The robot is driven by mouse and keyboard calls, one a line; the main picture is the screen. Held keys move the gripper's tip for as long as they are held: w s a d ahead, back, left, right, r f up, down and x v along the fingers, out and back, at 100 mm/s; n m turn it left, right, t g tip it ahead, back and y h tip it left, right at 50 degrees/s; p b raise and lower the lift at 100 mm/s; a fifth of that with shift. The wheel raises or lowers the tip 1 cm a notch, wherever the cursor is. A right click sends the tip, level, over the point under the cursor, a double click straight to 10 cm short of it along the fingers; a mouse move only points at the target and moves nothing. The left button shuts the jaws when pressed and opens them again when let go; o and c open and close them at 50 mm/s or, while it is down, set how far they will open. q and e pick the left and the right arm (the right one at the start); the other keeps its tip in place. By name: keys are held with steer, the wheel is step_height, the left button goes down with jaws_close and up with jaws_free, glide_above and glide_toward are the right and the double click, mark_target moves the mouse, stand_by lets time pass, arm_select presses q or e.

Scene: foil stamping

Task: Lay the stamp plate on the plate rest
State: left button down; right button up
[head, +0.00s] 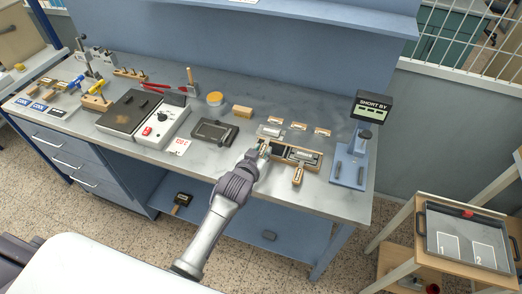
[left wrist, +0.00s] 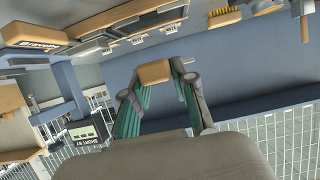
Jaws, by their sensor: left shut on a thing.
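My left gripper (head: 264,148) is over the left end of a wooden-rimmed tray (head: 318,168) on the workbench. It is shut on a tan, wood-coloured piece (left wrist: 155,72), seen between the teal fingertips in the left wrist view (left wrist: 160,90). I take this to be the stamp plate's handle; its plate face is hidden. A silver plate on a wooden base (head: 270,131) lies just behind the gripper. Which part is the plate rest, I cannot tell for sure. Whether the held piece touches the tray is unclear. My right gripper is not in view.
Several small wooden label holders (head: 298,125) stand behind the tray. A wooden handle (head: 298,174) sticks out at its front. A blue device with a "SHORT BY" display (head: 373,105) stands to the right.

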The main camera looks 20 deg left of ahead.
arm_select(q)
steer(key=shift+w+f+b, duration=0.1)
steer(key=shift+f+b, duration=0.15)
steer(key=shift+b, duration=0.05)
steer(key=shift+f+b, duration=0.45)
steer(key=shift+f, duration=0.15)
steer(key=shift+f+b, duration=1.15)
steer(key=shift+f, duration=0.5)
steer(key=shift+f+b, duration=0.5)
steer(key=shift+f, duration=0.4)
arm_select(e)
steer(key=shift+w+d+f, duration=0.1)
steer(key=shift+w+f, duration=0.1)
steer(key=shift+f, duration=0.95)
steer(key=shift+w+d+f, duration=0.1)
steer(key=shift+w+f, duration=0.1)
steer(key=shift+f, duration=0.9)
arm_select(q)
steer(key=c, duration=0.8)
jaws_free()
steer(key=shift+c, duration=0.2)
steer(key=shift+f, duration=0.15)
steer(key=v, duration=1.2)
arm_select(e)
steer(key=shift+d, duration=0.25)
